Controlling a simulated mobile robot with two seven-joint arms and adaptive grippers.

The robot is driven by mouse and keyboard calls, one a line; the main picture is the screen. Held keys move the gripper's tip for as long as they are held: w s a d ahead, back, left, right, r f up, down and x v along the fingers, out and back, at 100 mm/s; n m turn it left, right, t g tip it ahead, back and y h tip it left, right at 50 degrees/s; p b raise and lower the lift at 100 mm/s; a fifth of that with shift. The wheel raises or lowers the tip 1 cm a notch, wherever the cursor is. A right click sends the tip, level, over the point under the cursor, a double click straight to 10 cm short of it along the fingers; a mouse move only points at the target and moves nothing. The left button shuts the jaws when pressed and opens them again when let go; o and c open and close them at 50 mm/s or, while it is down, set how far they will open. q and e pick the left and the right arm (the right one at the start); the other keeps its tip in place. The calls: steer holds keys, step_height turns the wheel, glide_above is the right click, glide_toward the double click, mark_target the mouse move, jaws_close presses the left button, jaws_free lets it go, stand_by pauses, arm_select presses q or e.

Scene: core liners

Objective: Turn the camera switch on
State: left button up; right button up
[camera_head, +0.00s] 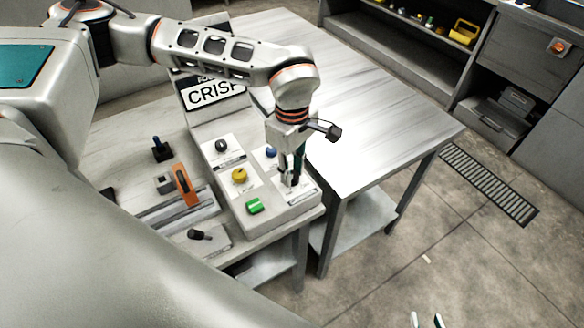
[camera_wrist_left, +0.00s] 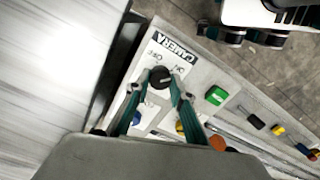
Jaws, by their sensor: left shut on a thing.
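The camera switch (camera_wrist_left: 160,77) is a dark round knob on a white plate, beside a black CAMERA label (camera_wrist_left: 174,48) in the left wrist view. Small markings sit around the knob, but which way it points is unclear. My left gripper (camera_wrist_left: 161,82) is shut on the knob, with a finger on each side. In the head view my left gripper (camera_head: 290,180) reaches down to the panel's right part and mostly hides the switch. My right gripper (camera_head: 427,320) shows only its fingertips at the bottom edge, apart and empty, away from the panel.
The panel (camera_head: 228,207) also carries a yellow knob (camera_head: 239,175), a green switch (camera_head: 254,205), a blue button (camera_head: 270,152) and a black knob (camera_head: 221,146). A bare table (camera_head: 370,130) lies to the right.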

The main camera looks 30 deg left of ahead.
arm_select(q)
steer(key=shift+r+m, duration=0.1)
steer(key=shift+m, duration=0.5)
steer(key=o, duration=1.1)
step_height(320, 180, up, 12)
steer(key=shift+s, duration=0.1)
stand_by(0.3)
